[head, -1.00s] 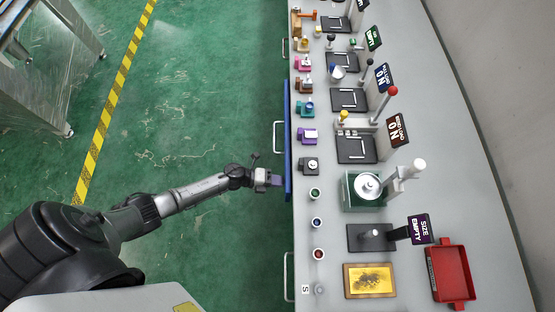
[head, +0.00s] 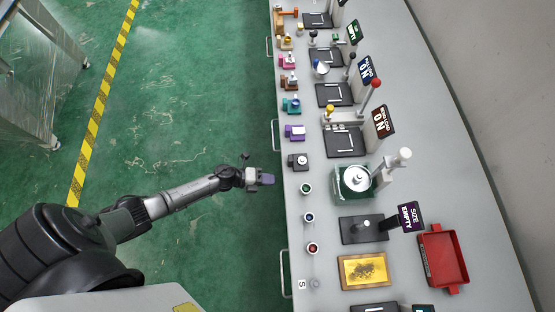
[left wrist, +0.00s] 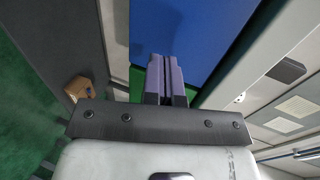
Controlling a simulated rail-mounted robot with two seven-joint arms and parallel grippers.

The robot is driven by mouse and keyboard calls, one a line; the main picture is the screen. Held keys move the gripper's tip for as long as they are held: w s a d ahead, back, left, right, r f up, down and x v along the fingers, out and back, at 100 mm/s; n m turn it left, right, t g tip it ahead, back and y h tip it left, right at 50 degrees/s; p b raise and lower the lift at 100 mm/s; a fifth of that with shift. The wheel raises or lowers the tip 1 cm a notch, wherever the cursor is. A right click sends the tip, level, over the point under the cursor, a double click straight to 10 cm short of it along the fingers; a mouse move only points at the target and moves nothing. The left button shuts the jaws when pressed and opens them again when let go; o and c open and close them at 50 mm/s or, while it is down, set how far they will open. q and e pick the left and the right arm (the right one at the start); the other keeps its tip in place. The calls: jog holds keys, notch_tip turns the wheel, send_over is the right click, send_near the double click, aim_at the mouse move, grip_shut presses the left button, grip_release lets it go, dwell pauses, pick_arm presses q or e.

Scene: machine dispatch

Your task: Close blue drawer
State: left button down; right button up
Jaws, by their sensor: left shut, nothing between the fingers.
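The blue drawer's flat blue front (left wrist: 185,35) fills the upper middle of the left wrist view. In the head view no blue front shows past the counter edge; only a pale handle (head: 274,135) sticks out there. My left gripper (head: 268,179) is shut and empty, just left of the counter edge and below that handle in the picture. In the left wrist view its closed purple-grey fingers (left wrist: 166,78) point at the blue front; I cannot tell whether they touch it. My right gripper is not in view.
The grey counter (head: 460,200) holds several small machines, a red tray (head: 424,262) and a yellow plate (head: 346,280). Another handle (head: 284,275) sticks out lower down. The green floor left of the counter is open.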

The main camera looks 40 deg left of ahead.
pick_arm(q)
jog(key=v, duration=1)
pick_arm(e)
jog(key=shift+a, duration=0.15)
